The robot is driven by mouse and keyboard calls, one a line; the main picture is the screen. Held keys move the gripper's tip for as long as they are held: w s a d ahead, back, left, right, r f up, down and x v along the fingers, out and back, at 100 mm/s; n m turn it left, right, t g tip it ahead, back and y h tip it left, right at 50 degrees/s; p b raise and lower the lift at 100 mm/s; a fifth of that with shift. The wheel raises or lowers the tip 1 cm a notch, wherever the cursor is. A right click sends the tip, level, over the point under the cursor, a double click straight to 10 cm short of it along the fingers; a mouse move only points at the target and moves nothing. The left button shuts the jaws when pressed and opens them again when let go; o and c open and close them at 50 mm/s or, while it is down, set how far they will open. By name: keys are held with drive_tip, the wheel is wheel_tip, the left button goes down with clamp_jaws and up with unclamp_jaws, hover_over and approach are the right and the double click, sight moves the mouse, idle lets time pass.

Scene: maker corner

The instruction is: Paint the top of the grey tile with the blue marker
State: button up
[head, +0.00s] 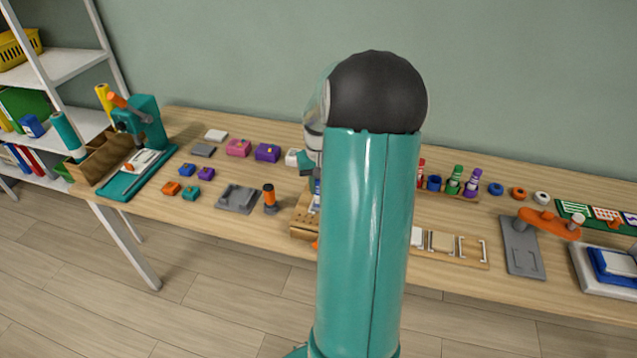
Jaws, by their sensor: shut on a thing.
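The grey tile (203,150) lies flat on the table at the left, just in front of a white tile (216,135). My gripper (314,178) shows only in part at the left edge of my teal arm, above a wooden block (303,223). It is shut on the blue marker (317,188), of which only a sliver shows; the arm hides the rest and its tip. In the marker rack (450,195) the blue place (434,183) is low, with no tall marker in it, beside red, green and purple ones.
Pink (238,147) and purple (267,152) boxes stand right of the grey tile. A teal press (140,130) stands far left. An orange-armed grey stand (522,250) is at the right.

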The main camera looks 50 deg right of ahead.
drive_tip(key=shift+s+d, duration=0.25)
drive_tip(key=shift+s, duration=0.3)
drive_tip(key=shift+s+d, duration=0.25)
drive_tip(key=shift+s, duration=0.25)
drive_tip(key=shift+w+d, duration=0.3)
drive_tip(key=shift+d, duration=0.35)
drive_tip(key=shift+w+d, duration=0.3)
drive_tip(key=shift+d, duration=0.25)
drive_tip(key=shift+w+a, duration=0.3)
drive_tip(key=shift+w, duration=0.3)
drive_tip(key=shift+w, duration=0.15)
drive_tip(key=shift+w+a, duration=0.2)
drive_tip(key=shift+w, duration=0.2)
